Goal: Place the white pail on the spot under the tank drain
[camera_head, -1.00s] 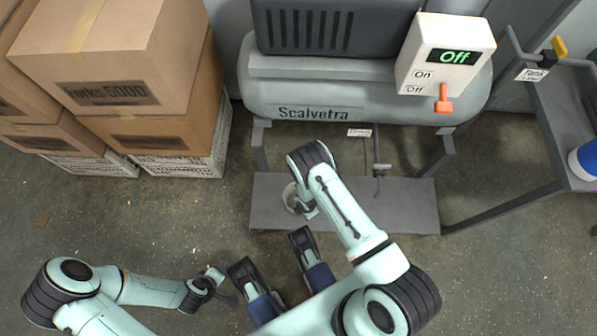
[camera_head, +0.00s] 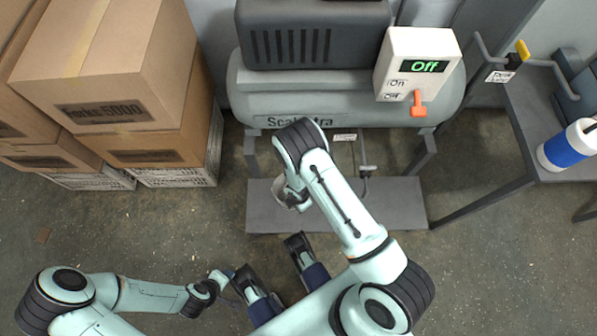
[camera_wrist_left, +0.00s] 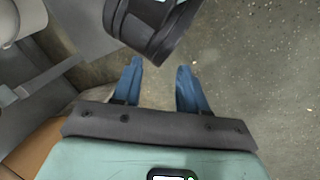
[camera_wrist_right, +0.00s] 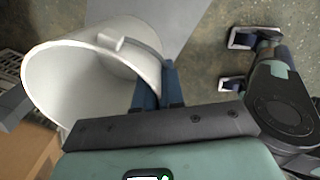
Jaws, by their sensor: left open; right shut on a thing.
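The white pail (camera_head: 281,193) is partly hidden by my right arm in the head view. It shows open-topped in the right wrist view (camera_wrist_right: 50,85). My right gripper (camera_wrist_right: 158,90) is shut on its rim or handle; which one I cannot tell. The pail shows over the left part of the grey base plate (camera_head: 400,205). The tank drain (camera_head: 367,169) is a small pipe with a valve, hanging under the grey tank (camera_head: 350,112), right of the pail. My left gripper (camera_head: 225,280) is open and empty, low at the left; its fingers show in the left wrist view (camera_wrist_left: 160,88).
Stacked cardboard boxes (camera_head: 150,125) on crates stand at the left. A metal table (camera_head: 520,110) with a blue-and-white container (camera_head: 568,146) stands at the right. The plate beneath the drain looks clear.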

